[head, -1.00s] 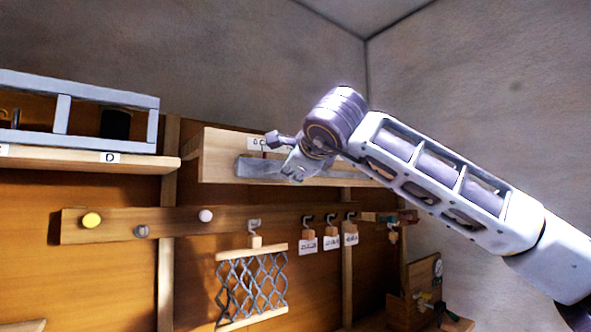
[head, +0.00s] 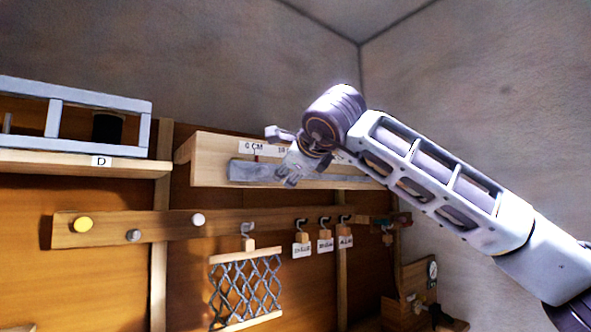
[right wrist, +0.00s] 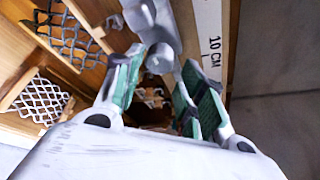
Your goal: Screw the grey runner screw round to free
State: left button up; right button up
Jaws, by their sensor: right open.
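My right gripper (head: 290,176) is in front of the grey rail (head: 255,172) on the wooden wall beam, under a white centimetre scale (head: 262,148). In the right wrist view, its two green-padded fingers (right wrist: 163,62) are apart. A grey metal part (right wrist: 140,14) with a rounded end, seemingly the runner with its screw, shows at the top beside the rail (right wrist: 186,35). A grey cylindrical end (right wrist: 160,56) of it lies near the gap between the fingertips; I cannot tell if they touch it. My left gripper is out of view.
Below hang a wire lattice (head: 245,288) and several labelled tags on hooks (head: 323,244). A board with yellow (head: 83,225), grey (head: 133,236) and white (head: 198,220) knobs is at left. A grey frame (head: 140,135) stands on the shelf marked D. The right wall is bare.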

jog(key=shift+f+m+g+y, duration=0.3)
jog(key=shift+f+m+g, duration=0.1)
jog(key=shift+m, duration=0.5)
jog(key=m+g+y, duration=0.1)
jog(key=m, duration=0.2)
jog(key=shift+w+d+g, duration=0.1)
jog(key=shift+g, duration=0.3)
jog(key=c, duration=0.8)
